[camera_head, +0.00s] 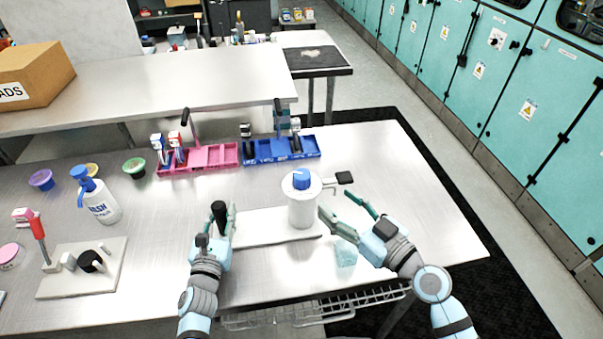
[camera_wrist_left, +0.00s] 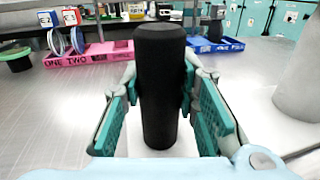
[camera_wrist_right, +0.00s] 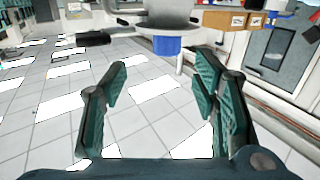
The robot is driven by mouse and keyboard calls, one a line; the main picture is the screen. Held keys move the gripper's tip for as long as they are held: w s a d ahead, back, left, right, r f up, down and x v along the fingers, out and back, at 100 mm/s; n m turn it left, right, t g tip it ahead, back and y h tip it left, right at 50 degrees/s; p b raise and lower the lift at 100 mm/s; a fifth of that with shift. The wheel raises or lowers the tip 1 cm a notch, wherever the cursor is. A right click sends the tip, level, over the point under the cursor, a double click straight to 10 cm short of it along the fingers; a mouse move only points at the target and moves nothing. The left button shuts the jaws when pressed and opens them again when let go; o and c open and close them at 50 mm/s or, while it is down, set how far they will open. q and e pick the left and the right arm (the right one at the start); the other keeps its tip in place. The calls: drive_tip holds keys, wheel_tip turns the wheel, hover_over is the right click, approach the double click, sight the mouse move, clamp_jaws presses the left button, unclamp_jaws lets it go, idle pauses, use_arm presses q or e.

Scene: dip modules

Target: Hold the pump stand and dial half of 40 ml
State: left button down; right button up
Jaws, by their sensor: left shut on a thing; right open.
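The pump stand has a white base plate (camera_head: 262,230), a black upright post at its left end and a white cylinder (camera_head: 302,208) with a blue dial (camera_head: 301,179) on top. My left gripper (camera_head: 219,222) is shut on the black post (camera_head: 219,212). The left wrist view shows the post (camera_wrist_left: 160,85) upright between the two fingers (camera_wrist_left: 160,110). My right gripper (camera_head: 350,212) is open and empty, right of the white cylinder and lower than the dial. The right wrist view shows its fingers (camera_wrist_right: 168,95) spread apart. I cannot read the dial setting.
A translucent block (camera_head: 346,252) lies near the right gripper. A pink rack (camera_head: 205,157) and a blue rack (camera_head: 270,151) stand behind. A wash bottle (camera_head: 100,203) and a second stand (camera_head: 80,275) are at left. The table's right side is clear.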

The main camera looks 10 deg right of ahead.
sight(307, 181)
drive_tip(key=x, duration=0.8)
drive_tip(key=r+x, duration=0.1)
drive_tip(key=x, duration=0.3)
drive_tip(key=shift+s+a, duration=0.2)
drive_tip(key=shift+a, duration=0.15)
drive_tip(key=shift+c, duration=0.5)
drive_tip(key=c, duration=1.1)
drive_tip(key=shift+s+m+t+h, duration=0.1)
drive_tip(key=shift+m+t+h, duration=0.4)
drive_tip(key=shift+m+h, duration=0.35)
drive_tip(key=o, duration=1.2)
